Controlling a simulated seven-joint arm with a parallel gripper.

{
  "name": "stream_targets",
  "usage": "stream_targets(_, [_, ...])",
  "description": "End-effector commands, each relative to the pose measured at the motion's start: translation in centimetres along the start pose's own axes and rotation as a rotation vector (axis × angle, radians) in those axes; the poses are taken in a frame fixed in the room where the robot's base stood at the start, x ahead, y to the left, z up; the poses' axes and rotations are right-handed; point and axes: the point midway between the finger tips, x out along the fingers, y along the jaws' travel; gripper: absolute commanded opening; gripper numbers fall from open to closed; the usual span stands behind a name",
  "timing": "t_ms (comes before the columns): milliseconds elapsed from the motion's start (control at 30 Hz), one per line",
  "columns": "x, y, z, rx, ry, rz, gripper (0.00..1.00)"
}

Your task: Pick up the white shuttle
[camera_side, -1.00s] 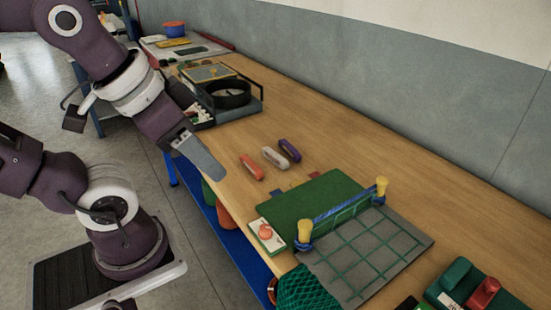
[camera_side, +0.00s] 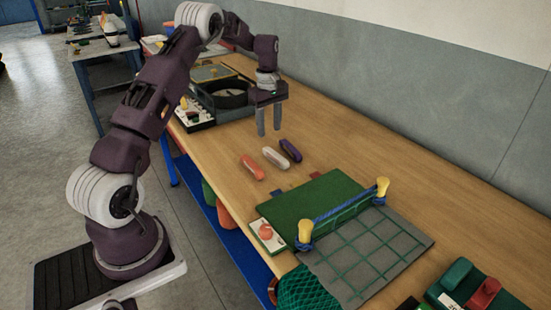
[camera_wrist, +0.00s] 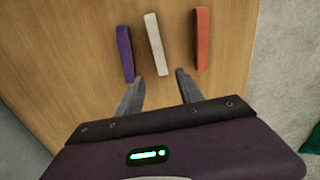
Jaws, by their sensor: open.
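The white shuttle (camera_side: 275,157) lies on the wooden bench between an orange shuttle (camera_side: 252,167) and a purple shuttle (camera_side: 290,150). In the wrist view the white shuttle (camera_wrist: 154,44) is in the middle, with the purple shuttle (camera_wrist: 125,54) to its left and the orange shuttle (camera_wrist: 202,39) to its right. My gripper (camera_side: 269,134) points down above the bench, behind the white shuttle. In the wrist view the open, empty fingers (camera_wrist: 158,76) stand apart, with the near end of the white shuttle between their tips in the picture. I cannot tell the exact height.
A green board (camera_side: 312,204) and a grey grid mat (camera_side: 368,256) lie nearer the camera, with a net (camera_side: 345,212) between two yellow-topped posts. A dark tray with a round black ring (camera_side: 226,94) stands behind my gripper. Bare wood lies right of the shuttles.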

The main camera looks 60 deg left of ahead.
Motion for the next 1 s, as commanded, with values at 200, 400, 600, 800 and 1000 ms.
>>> stream_targets(200, [3.1,-0.1,0.1,-0.013,-0.004,-0.006,0.44])
stream_targets(400, [6.7,-0.3,0.6,-0.012,-0.003,-0.005,0.44])
stream_targets(600, [7.5,-0.3,0.6,-0.010,-0.001,-0.003,0.44])
stream_targets(800, [7.5,-0.3,0.6,-0.009,-0.001,-0.003,0.22])
stream_targets(1000, [7.4,-0.3,0.6,-0.009,-0.001,-0.003,0.00])
